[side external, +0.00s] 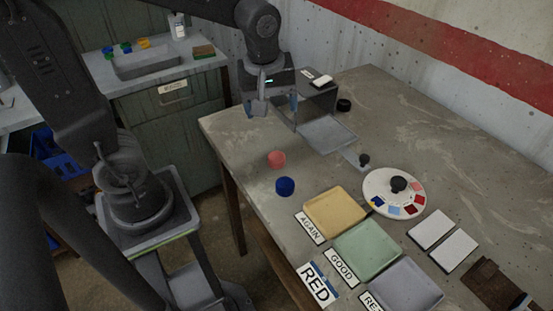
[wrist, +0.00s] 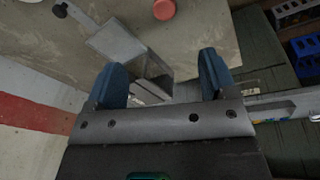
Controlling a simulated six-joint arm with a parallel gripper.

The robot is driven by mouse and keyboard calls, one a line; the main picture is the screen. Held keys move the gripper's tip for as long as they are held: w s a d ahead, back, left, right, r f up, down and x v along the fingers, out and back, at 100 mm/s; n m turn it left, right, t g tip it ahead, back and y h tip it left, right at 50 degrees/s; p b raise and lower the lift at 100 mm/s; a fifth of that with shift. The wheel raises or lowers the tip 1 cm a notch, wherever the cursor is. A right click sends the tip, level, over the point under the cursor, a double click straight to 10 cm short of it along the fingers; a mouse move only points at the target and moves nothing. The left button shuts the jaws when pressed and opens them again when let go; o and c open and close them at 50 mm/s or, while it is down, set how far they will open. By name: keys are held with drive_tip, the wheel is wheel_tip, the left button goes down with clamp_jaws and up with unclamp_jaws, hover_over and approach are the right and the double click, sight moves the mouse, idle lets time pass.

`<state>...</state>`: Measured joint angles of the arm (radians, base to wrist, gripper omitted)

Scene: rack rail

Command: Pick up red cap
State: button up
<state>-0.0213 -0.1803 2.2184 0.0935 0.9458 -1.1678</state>
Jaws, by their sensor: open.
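The red cap (side external: 277,159) is a small round pinkish-red piece standing on the grey table, behind a dark blue cap (side external: 285,186) in the side view. The red cap also shows near the top edge of the wrist view (wrist: 164,9), beyond my fingertips. My gripper (side external: 271,107) is open and empty, above the table's far left corner, apart from the red cap. Its two blue fingers (wrist: 162,80) show spread apart in the wrist view. The blue cap is not seen in the wrist view.
A dark box (side external: 318,103) with a grey plate (side external: 328,134) stands beside my gripper. A white dial (side external: 394,194) and yellow (side external: 336,213), green (side external: 367,250) and lilac (side external: 406,287) trays lie to the right. A striped wall backs the table. The table around the caps is clear.

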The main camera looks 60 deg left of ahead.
drive_tip(key=w+a+f+n+g, duration=0.1)
drive_tip(key=w+f+n+g, duration=0.1)
drive_tip(key=w+f+n, duration=0.3)
drive_tip(key=n, duration=0.2)
hover_over(277, 157)
drive_tip(key=d, duration=0.1)
drive_tip(key=f, duration=0.9)
drive_tip(key=shift+w, duration=0.25)
drive_tip(key=shift+s+a+f, duration=0.1)
drive_tip(key=shift+a+f, duration=0.1)
drive_tip(key=shift+f, duration=0.65)
drive_tip(key=shift+s+a+f, duration=0.1)
drive_tip(key=shift+a+f, duration=0.1)
drive_tip(key=shift+f, duration=0.7)
drive_tip(key=shift+s+a+f, duration=0.1)
drive_tip(key=shift+a+f, duration=0.1)
drive_tip(key=shift+f, duration=0.65)
drive_tip(key=shift+c, duration=0.2)
drive_tip(key=c, duration=0.8)
drive_tip(key=shift+r, duration=0.1)
